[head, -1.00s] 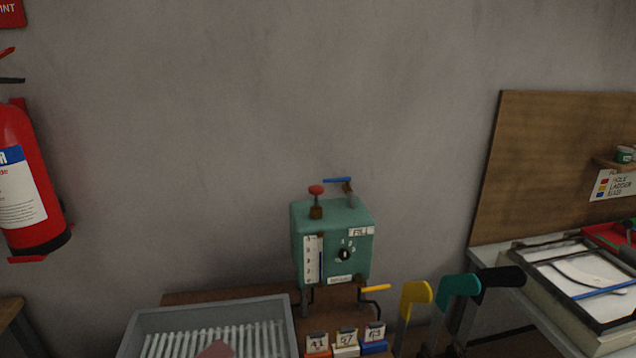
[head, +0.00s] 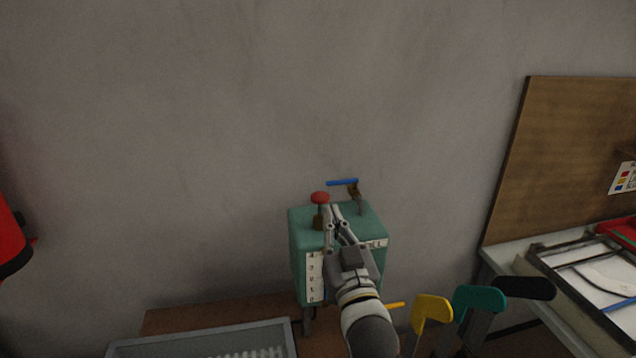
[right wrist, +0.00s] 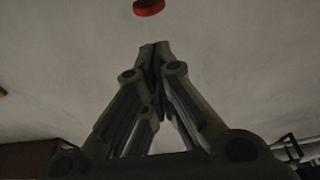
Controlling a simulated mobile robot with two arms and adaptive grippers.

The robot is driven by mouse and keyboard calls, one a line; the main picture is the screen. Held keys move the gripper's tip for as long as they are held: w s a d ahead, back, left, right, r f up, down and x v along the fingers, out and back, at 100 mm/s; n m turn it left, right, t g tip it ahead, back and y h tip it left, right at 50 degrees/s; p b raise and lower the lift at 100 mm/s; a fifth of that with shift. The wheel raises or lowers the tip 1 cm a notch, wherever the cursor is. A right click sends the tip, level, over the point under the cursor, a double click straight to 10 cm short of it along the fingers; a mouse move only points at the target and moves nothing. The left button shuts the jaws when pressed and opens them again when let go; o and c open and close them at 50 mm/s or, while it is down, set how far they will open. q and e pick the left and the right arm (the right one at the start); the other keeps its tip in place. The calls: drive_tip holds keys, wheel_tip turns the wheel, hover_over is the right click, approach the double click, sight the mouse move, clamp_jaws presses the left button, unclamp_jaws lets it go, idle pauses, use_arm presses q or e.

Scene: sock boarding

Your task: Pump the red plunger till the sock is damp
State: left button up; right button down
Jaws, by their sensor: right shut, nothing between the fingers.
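The red plunger (head: 320,197) is a round red knob on a stem, on top of the green box (head: 300,240) against the wall. It stands raised above the box top. My right gripper (head: 331,208) is shut and empty, with its fingertips close beside and slightly below the knob in the head view. In the right wrist view the knob (right wrist: 148,7) shows at the top, beyond the shut fingertips (right wrist: 154,45), with a gap between them. My arm hides much of the box front. No sock can be made out. My left gripper is out of view.
A blue lever (head: 342,182) stands on the box top, right of the plunger. A grey ribbed tray (head: 200,340) lies at lower left. Yellow (head: 432,308), teal (head: 480,300) and black (head: 525,288) foot-shaped boards stand at lower right. The wall above is clear.

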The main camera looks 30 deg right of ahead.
drive_tip(key=r, duration=0.2)
wheel_tip(320, 180, up, 4)
drive_tip(key=p, duration=0.4)
hover_over(322, 204)
drive_tip(key=s, duration=0.1)
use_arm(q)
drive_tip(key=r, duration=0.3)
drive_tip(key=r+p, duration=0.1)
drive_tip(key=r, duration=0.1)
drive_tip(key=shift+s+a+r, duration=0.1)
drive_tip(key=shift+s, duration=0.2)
use_arm(e)
drive_tip(key=shift+t+h, duration=0.3)
wheel_tip(322, 204, down, 4)
drive_tip(key=shift+w+f, duration=0.1)
drive_tip(key=shift+f, duration=0.15)
wheel_tip(322, 204, down, 4)
drive_tip(key=b, duration=0.2)
drive_tip(key=shift+a+r+b, duration=0.1)
drive_tip(key=shift+b, duration=0.2)
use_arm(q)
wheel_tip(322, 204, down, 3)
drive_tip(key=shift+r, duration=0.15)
